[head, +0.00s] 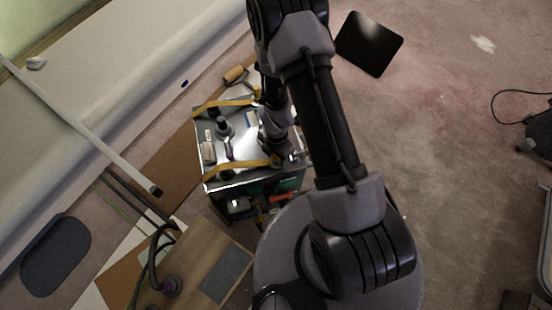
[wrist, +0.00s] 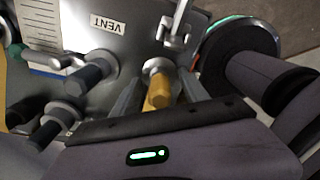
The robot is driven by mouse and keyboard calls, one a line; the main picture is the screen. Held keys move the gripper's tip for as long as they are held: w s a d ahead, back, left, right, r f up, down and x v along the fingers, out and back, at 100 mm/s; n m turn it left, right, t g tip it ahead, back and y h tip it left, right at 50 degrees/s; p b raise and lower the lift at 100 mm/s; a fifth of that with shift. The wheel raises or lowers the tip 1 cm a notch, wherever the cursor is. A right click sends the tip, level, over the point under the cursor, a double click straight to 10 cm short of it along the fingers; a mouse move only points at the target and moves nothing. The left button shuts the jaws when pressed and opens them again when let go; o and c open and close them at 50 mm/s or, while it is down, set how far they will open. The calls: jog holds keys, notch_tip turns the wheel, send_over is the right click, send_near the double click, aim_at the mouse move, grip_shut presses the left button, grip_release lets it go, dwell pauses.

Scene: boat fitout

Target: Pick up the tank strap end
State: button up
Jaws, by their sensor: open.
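Two yellow straps cross the metal-topped tank (head: 245,130) in the head view, a far strap (head: 225,104) and a near strap (head: 238,166). My gripper (head: 287,157) is over the tank's right side, by the near strap's right end. In the wrist view my gripper (wrist: 160,88) is open. A yellow piece (wrist: 159,91) with a metal collar stands between its fingers, which are not closed on it. I cannot tell whether this piece is the strap end. The arm hides part of the tank's right side in the head view.
Dark-capped fittings (wrist: 89,76) stand left of the fingers, beside a VENT label (wrist: 107,24). A wooden board (head: 185,275) with a hose lies in front of the tank. A black square panel (head: 369,43) lies on open floor at right.

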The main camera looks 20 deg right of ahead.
grip_shut()
jog(key=shift+r, duration=0.15)
notch_tip(320, 180, up, 10)
jog(key=p, duration=0.4)
jog(key=shift+p, duration=0.3)
